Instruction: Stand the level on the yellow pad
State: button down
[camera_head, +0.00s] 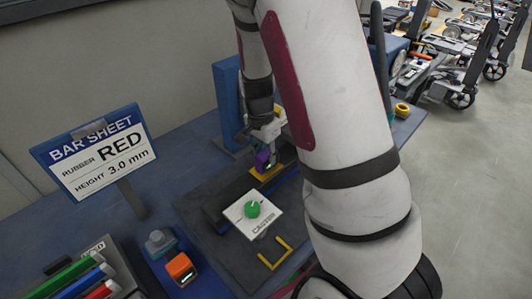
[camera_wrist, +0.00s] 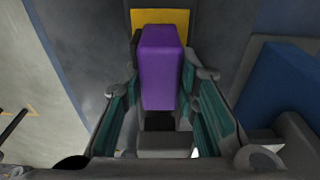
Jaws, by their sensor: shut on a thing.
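The purple block (camera_wrist: 160,66), seemingly the level, is between the two green-padded fingers of my gripper (camera_wrist: 160,100), which is shut on it. In the head view the purple block (camera_head: 262,160) shows below my gripper (camera_head: 265,146), partly hidden by it. The yellow pad (camera_head: 267,174) lies right under the block on a dark fixture. In the wrist view the yellow pad (camera_wrist: 160,17) shows beyond the block's far end. I cannot tell whether the block touches the pad.
A white "CASTER" card (camera_head: 238,222) with a green knob (camera_head: 252,209) lies in front on the dark plate, near a yellow bracket (camera_head: 275,254). A blue upright (camera_head: 228,105) stands behind my gripper. The "BAR SHEET" sign (camera_head: 95,155) and coloured bars (camera_head: 80,283) are at left.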

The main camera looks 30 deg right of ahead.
jog(key=shift+f, duration=0.15)
jog(key=c, duration=1.2)
grip_release()
jog(key=r, duration=0.4)
jog(key=a+r, duration=0.1)
jog(key=r, duration=0.7)
jog(key=shift+s+a, duration=0.15)
jog(key=shift+a, duration=0.1)
jog(key=shift+s+a+r+n+t+y, duration=0.25)
jog(key=shift+s+a+r+n+t, duration=0.6)
jog(key=shift+s+a+r+n, duration=1.55)
jog(key=shift+s+a+r+n+t+y, duration=0.2)
jog(key=shift+s+a+r+n+t, duration=0.9)
jog(key=shift+s+r+n, duration=2.25)
jog(key=shift+s+a+r+n+t+y, duration=0.25)
jog(key=shift+s+a+r+n+t, duration=0.3)
jog(key=shift+s+a+r+n, duration=2.3)
